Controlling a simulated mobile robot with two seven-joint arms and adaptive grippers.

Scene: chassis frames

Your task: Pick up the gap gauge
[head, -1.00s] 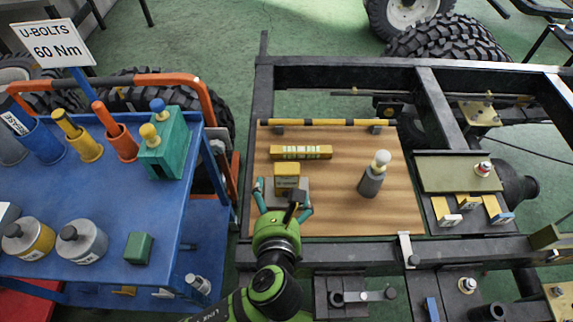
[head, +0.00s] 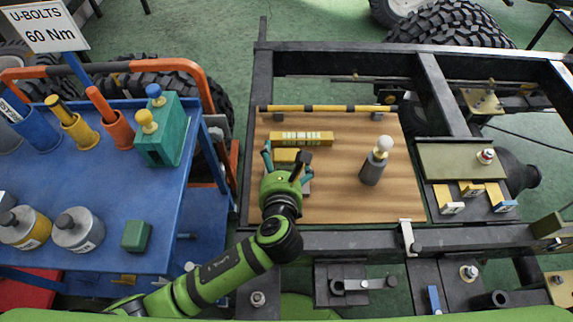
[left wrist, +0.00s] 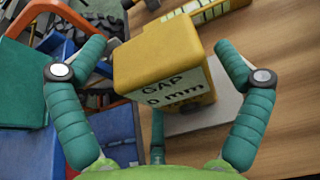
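The gap gauge (head: 284,155) is a yellow block on the wooden board, partly hidden by my left gripper in the head view. In the left wrist view the gauge (left wrist: 160,55) shows a pale label with "GAP" and "mm" and stands at a grey plate (left wrist: 205,110). My left gripper (head: 287,160) is open, with its teal fingers on either side of the gauge. In the left wrist view the left gripper (left wrist: 160,50) shows a gap at the left finger; whether the right finger touches the gauge I cannot tell. My right gripper is not in view.
A yellow labelled bar (head: 301,138) lies just behind the gauge. A grey cylinder with a white knob (head: 373,168) stands to the right on the wooden board (head: 335,205). The black chassis frame (head: 350,240) surrounds the board. A blue cart (head: 100,195) stands at the left.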

